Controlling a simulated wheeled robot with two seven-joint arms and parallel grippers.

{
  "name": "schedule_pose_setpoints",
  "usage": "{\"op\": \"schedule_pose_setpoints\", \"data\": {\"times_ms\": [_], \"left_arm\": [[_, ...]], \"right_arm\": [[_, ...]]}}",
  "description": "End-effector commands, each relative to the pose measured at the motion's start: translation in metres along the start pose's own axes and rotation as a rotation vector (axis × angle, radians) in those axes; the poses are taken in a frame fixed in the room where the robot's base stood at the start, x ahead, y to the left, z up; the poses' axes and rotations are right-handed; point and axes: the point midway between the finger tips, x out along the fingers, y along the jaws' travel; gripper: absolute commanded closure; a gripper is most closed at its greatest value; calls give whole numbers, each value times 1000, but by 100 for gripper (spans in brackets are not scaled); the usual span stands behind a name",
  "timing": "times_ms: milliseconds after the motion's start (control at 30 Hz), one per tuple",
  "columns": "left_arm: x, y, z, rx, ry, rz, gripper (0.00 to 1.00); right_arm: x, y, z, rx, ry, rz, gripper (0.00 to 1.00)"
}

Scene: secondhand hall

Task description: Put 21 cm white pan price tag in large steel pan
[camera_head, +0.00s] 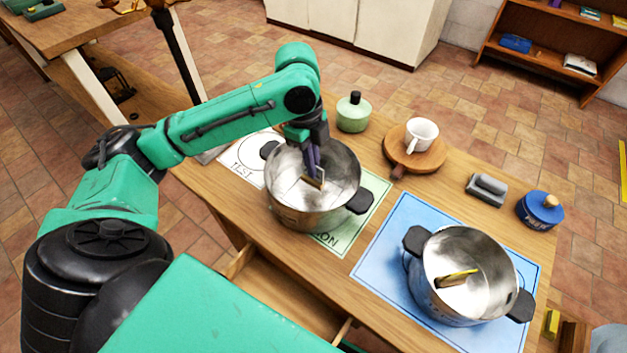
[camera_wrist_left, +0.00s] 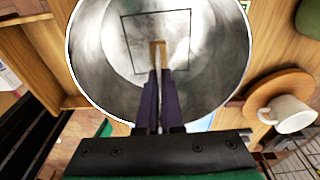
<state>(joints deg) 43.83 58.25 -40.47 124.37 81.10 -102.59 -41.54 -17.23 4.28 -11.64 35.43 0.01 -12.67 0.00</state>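My left gripper (camera_head: 313,170) reaches down into a steel pan (camera_head: 285,208) with black handles on the green mat. Its fingers (camera_wrist_left: 158,75) are nearly together, with a small tan-edged tag (camera_head: 315,183) between the tips. In the left wrist view the tag's tan part (camera_wrist_left: 157,47) shows at the fingertips, over the pan's interior (camera_wrist_left: 215,60); a thin dark square outline surrounds it. I cannot read the tag or tell if it touches the pan floor. A second steel pan (camera_head: 440,255) stands on the blue mat with a yellow and dark tag (camera_head: 457,278) inside. My right gripper is not in view.
An open drawer (camera_head: 285,295) juts out in front.

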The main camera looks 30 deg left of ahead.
Motion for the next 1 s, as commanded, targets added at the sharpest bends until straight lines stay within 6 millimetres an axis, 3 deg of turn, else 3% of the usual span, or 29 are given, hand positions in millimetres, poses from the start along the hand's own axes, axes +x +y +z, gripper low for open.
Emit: {"op": "schedule_pose_setpoints", "data": {"times_ms": [267,567,600,633,667,1000], "left_arm": [[46,0,7,-1,0,1,100],[48,0,7,-1,0,0,100],[48,0,7,-1,0,-1,81],[48,0,7,-1,0,-1,70],[48,0,7,-1,0,-1,66],[43,-1,7,0,0,-3,66]], "right_arm": [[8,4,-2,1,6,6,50],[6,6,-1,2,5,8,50],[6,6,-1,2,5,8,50],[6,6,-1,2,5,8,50],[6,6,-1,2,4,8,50],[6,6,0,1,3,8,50]]}}
